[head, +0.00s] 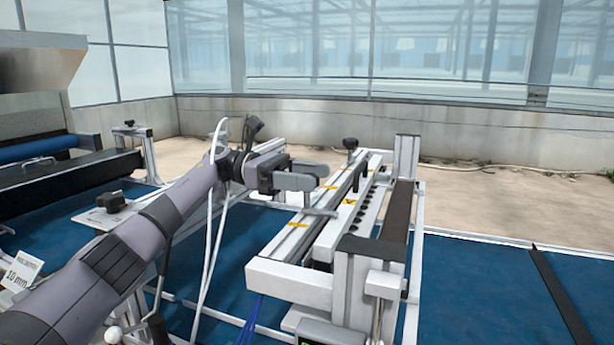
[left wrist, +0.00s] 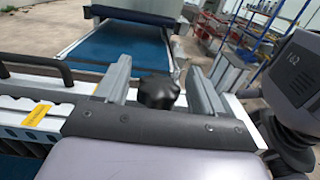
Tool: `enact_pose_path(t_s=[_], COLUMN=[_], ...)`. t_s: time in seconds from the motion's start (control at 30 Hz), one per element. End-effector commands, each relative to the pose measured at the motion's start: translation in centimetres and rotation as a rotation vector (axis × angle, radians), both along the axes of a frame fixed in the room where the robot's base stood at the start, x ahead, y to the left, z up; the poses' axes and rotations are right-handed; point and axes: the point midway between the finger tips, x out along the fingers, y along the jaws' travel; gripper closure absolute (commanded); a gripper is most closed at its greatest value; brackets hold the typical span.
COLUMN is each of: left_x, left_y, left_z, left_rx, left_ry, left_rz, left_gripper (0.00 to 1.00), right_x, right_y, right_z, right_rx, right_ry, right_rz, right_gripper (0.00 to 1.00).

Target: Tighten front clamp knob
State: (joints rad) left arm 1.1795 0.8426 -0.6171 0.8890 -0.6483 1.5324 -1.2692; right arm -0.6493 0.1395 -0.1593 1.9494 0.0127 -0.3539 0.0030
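A black lobed knob (left wrist: 158,92) shows in the left wrist view, between the two grey fingers of my left gripper (left wrist: 160,88). There is a visible gap on each side of it, so the fingers are open; I cannot tell how deep it sits between them. In the head view my left gripper (head: 318,190) is over the left side of the seeder frame (head: 290,283). A black knob (head: 350,144) stands at the far end of that frame; I cannot tell if it is the same knob. My right gripper is in neither view.
Yellow labels (head: 298,224) mark the seeder's rail. A black handle (head: 363,180) and a perforated bar (head: 340,228) lie right of my gripper. A grey post (head: 370,265) stands at the near end. A blue belt (head: 480,290) runs underneath. Another machine (head: 50,180) is at left.

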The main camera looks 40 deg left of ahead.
Motion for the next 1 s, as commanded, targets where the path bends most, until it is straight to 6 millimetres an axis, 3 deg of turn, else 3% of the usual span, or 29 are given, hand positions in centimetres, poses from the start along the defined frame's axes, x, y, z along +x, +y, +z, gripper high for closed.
enact_pose_path(t_s=[0.17,0.6,1.0], left_x=[-0.1,-1.2,-1.6], left_y=[0.6,5.8,7.0], left_z=[-0.1,0.0,0.0], left_rx=[0.001,0.000,0.000], left_ry=[0.000,-0.001,0.000], left_rz=[0.002,0.002,-0.001], left_gripper=[0.31,0.31,0.31], right_x=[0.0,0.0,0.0], right_y=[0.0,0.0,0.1], right_z=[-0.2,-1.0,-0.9], right_rx=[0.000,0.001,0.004], right_ry=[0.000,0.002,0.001], right_rz=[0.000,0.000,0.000], right_gripper=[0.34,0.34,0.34])
